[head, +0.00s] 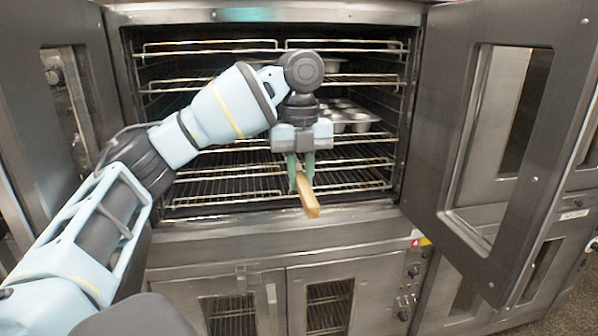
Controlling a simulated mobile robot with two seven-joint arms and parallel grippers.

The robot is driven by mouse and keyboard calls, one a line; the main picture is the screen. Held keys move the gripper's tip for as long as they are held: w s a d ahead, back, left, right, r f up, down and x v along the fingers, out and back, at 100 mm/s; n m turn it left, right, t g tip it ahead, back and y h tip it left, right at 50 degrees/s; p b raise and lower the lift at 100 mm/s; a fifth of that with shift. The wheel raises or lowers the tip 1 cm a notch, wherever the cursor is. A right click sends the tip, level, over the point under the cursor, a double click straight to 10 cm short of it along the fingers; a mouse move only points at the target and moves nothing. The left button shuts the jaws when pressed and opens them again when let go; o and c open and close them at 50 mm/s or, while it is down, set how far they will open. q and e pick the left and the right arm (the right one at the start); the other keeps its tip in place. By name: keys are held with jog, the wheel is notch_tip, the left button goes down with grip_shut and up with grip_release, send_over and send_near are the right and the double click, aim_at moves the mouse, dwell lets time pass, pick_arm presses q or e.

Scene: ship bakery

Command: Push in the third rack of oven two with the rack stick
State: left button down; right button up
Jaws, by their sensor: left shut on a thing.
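My left gripper (302,184) is shut on the wooden rack stick (310,204) in front of the open oven (262,232). The stick's near end points toward me and down; its far end is hidden by the fingers or lost against the racks. Several wire racks show inside, with the upper rack (210,47) and the lower rack (225,194) among them. My arm and gripper cover part of the middle racks, so I cannot tell whether the stick touches a rack. My right gripper is out of view.
A muffin tin (358,122) sits on a middle rack. The right oven door (437,125) and left door (22,22) stand open on both sides of the opening. A lower oven with closed windowed doors (268,300) is beneath. Control knobs (413,271) are at its right.

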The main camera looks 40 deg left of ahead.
aim_at(315, 208)
pick_arm(q)
jog(key=shift+s+d, duration=1.3)
jog(key=shift+d, duration=0.25)
jog(key=shift+s+d, duration=1.35)
jog(key=shift+d, duration=0.2)
jog(key=shift+s+d, duration=1.3)
jog(key=shift+d, duration=0.25)
